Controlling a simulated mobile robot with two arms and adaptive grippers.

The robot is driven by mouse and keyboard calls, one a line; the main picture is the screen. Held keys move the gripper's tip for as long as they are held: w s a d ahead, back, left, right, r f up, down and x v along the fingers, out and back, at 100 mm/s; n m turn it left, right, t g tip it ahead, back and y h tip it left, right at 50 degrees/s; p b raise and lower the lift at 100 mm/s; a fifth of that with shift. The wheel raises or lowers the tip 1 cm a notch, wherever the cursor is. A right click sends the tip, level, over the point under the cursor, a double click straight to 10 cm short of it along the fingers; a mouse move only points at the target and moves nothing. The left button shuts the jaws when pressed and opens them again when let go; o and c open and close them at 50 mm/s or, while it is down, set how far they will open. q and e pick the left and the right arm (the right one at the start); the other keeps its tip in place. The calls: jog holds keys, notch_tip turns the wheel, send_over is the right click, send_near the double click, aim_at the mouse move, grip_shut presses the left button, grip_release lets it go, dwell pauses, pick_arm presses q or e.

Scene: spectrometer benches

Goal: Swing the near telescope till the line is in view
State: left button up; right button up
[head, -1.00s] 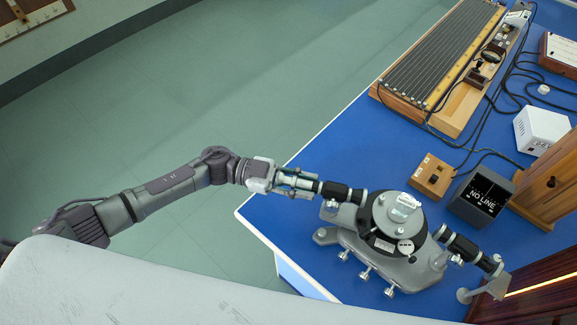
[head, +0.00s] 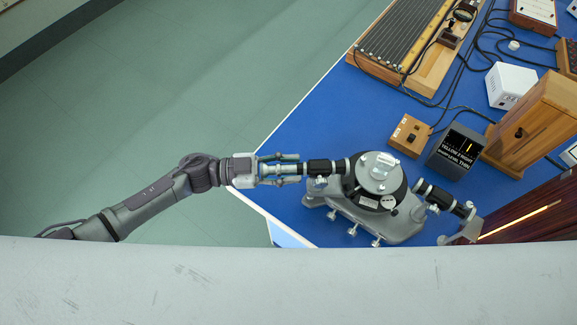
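The spectrometer (head: 379,172) stands on the blue bench, with a round table and a small clear piece on top. The near telescope (head: 326,167) is the black and silver tube pointing left from it. My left gripper (head: 298,169) is at the telescope's outer end, its fingers spread on either side of the eyepiece with gaps showing; it looks open. A second tube (head: 443,199) points right towards a bright slit (head: 520,222) in a dark wooden housing. My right gripper is not in view.
A wooden button box (head: 410,135) and a white box (head: 510,85) stand behind the spectrometer, beside a tall wooden cabinet (head: 532,122). Cables run across the bench near a long ribbed wooden apparatus (head: 410,45). The floor left of the bench is clear.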

pick_arm(q)
jog(key=shift+o, duration=0.5)
jog(key=a, duration=1.2)
jog(key=shift+s, duration=0.35)
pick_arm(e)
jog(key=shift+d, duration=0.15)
